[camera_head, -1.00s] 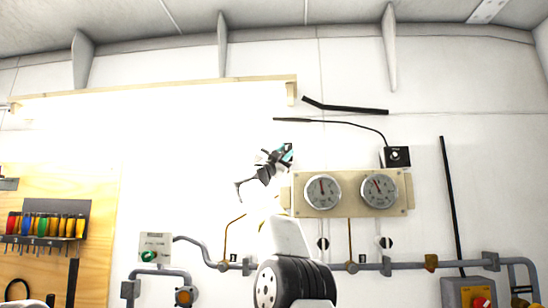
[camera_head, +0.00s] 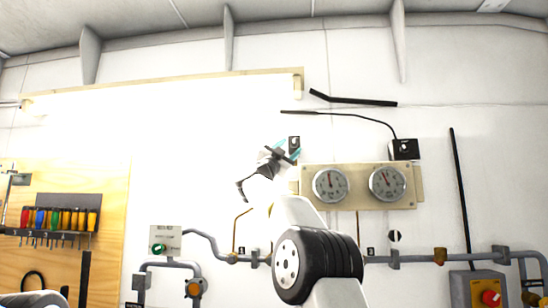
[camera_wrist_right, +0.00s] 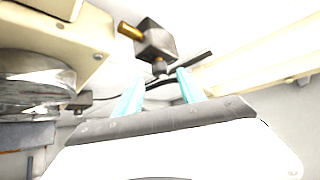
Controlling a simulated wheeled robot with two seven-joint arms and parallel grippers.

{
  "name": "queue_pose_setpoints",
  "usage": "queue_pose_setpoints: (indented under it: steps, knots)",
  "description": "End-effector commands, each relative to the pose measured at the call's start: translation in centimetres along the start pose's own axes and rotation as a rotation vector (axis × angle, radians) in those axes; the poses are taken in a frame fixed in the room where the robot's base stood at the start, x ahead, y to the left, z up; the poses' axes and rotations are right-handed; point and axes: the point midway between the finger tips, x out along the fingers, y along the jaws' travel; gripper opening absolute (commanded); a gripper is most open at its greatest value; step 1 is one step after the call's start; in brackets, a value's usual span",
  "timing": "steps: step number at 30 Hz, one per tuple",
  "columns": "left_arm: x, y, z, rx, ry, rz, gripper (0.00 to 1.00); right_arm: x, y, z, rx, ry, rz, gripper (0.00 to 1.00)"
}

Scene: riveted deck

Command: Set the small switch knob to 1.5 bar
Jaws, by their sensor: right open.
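My right gripper (camera_head: 287,150) is raised at the wall, up and left of the gauge panel. Its teal fingers are apart. A small dark switch box (camera_head: 294,141) shows just at the fingertips. In the right wrist view the dark box (camera_wrist_right: 155,42) has a brass fitting on one side, and its small knob (camera_wrist_right: 158,68) points toward the gap between the open fingers (camera_wrist_right: 160,92). The knob looks just beyond the fingertips; contact is not clear. No scale marks can be read. My left gripper is out of view.
The gauge panel (camera_head: 408,199) with two round dials (camera_head: 330,185) (camera_head: 388,184) is close right of my right arm. A larger black box (camera_head: 405,149) with a cable sits above it. Pipes (camera_head: 480,257) run below. A tool board (camera_head: 100,192) is at left.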

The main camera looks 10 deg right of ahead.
Motion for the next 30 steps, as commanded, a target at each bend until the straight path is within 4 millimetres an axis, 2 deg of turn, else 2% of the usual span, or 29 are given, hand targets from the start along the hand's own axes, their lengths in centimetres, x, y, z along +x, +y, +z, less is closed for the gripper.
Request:
queue_pose_setpoints:
  steps: [6, 12, 30]
  knots:
    - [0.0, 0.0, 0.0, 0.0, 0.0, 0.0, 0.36, -2.9, -0.1, 0.0, 0.002, -0.004, -0.002, 0.47]
    - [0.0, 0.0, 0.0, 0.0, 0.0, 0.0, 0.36, -4.5, -0.1, 0.1, 0.001, -0.002, -0.001, 0.47]
    - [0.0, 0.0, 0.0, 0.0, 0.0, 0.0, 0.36, -4.8, -0.1, 0.1, 0.001, -0.002, -0.001, 0.47]
